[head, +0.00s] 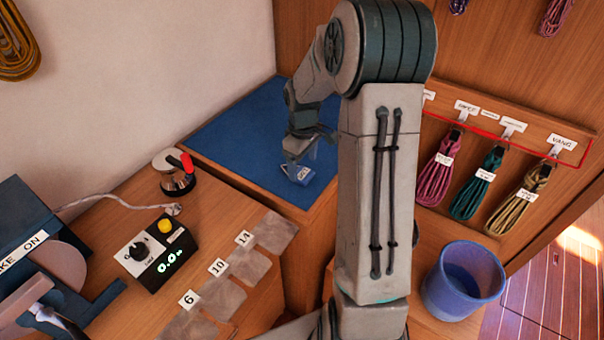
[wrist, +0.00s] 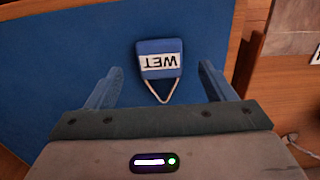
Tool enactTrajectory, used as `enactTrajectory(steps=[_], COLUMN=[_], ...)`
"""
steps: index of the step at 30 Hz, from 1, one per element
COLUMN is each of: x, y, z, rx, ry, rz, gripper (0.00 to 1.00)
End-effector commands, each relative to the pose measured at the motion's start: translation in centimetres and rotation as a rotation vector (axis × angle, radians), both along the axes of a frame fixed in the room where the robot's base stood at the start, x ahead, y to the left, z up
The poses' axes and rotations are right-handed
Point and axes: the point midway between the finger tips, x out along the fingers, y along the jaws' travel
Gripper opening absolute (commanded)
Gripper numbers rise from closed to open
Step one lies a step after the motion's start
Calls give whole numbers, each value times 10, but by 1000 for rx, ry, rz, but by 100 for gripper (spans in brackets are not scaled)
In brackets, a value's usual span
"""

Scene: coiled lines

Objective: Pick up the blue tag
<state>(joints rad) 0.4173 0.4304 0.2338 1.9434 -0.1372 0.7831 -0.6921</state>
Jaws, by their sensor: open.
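The blue tag (wrist: 159,50) lies on a blue mat (wrist: 60,60) in the wrist view. It has a white label reading "WET", upside down in the picture, and a pale triangular wire loop pointing toward my gripper. My gripper (wrist: 158,78) is open, with one finger to each side of the tag's loop and nothing between them but the loop and mat below. In the head view the tag (head: 298,173) shows small on the blue mat (head: 235,125), just below my gripper (head: 297,157). Whether the fingers touch the mat I cannot tell.
A wooden counter left of the mat holds a metal pot-like item with a red handle (head: 178,172), a control box (head: 157,256) and numbered grey patches (head: 230,292). A blue bucket (head: 462,281) stands at right. Coiled lines (head: 477,183) hang on the right wall.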

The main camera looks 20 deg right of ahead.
Motion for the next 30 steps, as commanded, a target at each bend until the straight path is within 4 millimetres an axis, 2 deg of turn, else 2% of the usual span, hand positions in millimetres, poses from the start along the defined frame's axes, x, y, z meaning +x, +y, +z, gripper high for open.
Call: enactTrajectory(steps=[6,14,15,20,30], x=[3,3,3,3,3], y=[2,2,2,2,2], z=[-27,-31,-31,-31,-30], rx=[0,0,0,0,0], ry=[1,0,0,0,-1], rz=[1,0,0,0,0], gripper=[76,76,74,29,28])
